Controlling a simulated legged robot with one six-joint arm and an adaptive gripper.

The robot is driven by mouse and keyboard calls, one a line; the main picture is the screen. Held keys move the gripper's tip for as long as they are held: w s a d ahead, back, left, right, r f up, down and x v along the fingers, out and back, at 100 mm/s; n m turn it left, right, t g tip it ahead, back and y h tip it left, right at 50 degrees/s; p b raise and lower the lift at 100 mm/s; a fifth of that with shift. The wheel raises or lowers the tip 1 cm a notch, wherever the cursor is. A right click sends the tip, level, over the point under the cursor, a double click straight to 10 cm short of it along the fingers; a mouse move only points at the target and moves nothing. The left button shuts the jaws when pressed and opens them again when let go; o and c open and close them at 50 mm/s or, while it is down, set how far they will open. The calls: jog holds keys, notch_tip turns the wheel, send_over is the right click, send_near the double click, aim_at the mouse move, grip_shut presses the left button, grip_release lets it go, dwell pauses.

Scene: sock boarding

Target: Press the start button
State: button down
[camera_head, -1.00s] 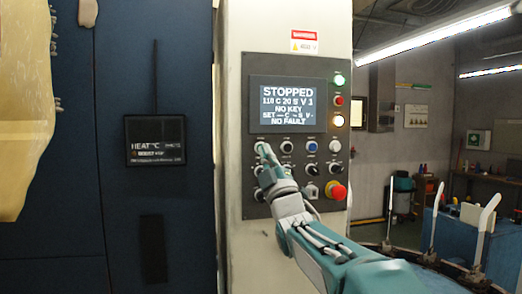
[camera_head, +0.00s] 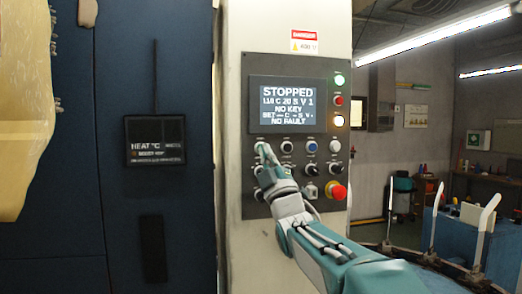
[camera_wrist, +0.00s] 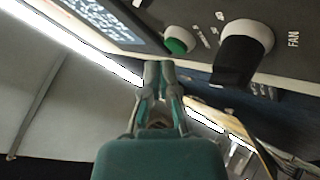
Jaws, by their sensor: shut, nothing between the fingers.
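The control panel (camera_head: 335,195) is a dark plate on a pale column, with a screen (camera_head: 287,103) reading STOPPED, NO KEY, NO FAULT. In the wrist view a green button (camera_wrist: 176,46) in a pale collar sits at the panel's edge, left of a black knob (camera_wrist: 236,62) near the word FAN. My gripper (camera_head: 265,152) is shut and empty, its tips at the upper left of the button rows, where they cover part of the panel. In the wrist view my fingertips (camera_wrist: 159,72) appear just below the green button; I cannot tell whether they touch it.
A red emergency stop (camera_head: 337,192) with a yellow base is at the panel's lower right. Lit green and white lamps flank a red one at the panel's right edge. A dark blue cabinet (camera_head: 80,150) with a HEAT display (camera_head: 155,139) stands left. White upright forms stand lower right.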

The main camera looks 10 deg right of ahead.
jog(key=shift+w, duration=0.35)
jog(key=shift+w, duration=0.4)
dwell(0.9)
jog(key=shift+s, duration=0.85)
jog(key=s, duration=0.5)
dwell(0.4)
dwell(0.4)
